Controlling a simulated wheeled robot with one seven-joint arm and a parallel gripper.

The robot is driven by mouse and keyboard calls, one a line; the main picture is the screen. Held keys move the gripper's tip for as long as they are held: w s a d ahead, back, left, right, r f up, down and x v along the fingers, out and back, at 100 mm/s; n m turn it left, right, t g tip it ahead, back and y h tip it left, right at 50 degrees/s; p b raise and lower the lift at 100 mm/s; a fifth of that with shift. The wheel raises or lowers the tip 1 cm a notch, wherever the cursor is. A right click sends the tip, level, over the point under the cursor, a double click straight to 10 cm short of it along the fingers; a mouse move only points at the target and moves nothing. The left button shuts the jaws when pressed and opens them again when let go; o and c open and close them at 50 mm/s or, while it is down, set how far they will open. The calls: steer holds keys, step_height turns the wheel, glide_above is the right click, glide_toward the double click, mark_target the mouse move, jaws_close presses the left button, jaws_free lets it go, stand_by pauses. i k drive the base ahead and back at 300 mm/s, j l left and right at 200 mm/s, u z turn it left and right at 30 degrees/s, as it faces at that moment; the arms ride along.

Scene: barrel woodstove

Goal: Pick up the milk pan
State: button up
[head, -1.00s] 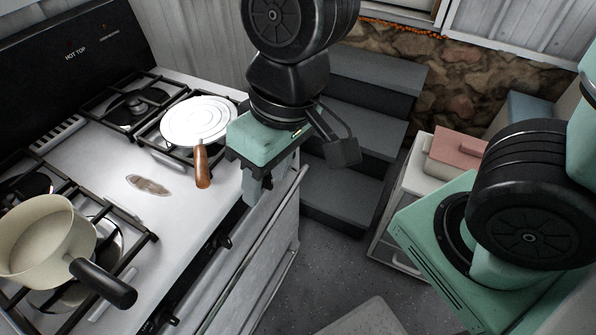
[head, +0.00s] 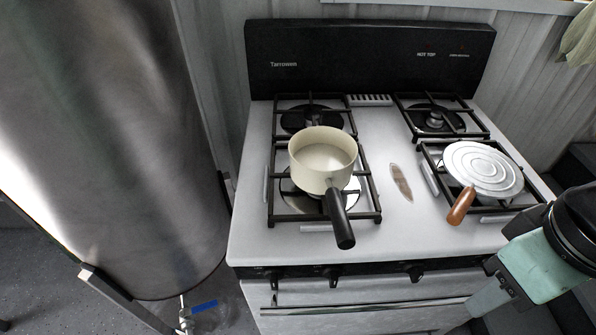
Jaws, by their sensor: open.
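The milk pan (head: 314,173) is cream-coloured with a dark handle (head: 339,219). In the head view it stands upright on the front left burner grate of the white stove (head: 392,235), its handle pointing toward the stove's front edge. It looks empty. My gripper (head: 486,298) is at the lower right, in front of the stove's right front corner, well apart from the pan. It is open with nothing seen between its fingers, and is partly cut off by the frame.
A round white ridged pan or plate with a brown handle (head: 461,206) lies on the front right burner. A brown spoon rest (head: 401,183) lies between the burners. A large metal barrel (head: 130,130) stands left of the stove. The back burners are bare.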

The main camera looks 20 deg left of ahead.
mark_target(322, 159)
steer(key=u, duration=0.95)
steer(key=j+z, duration=0.15)
steer(key=j, duration=0.15)
steer(key=k, duration=0.05)
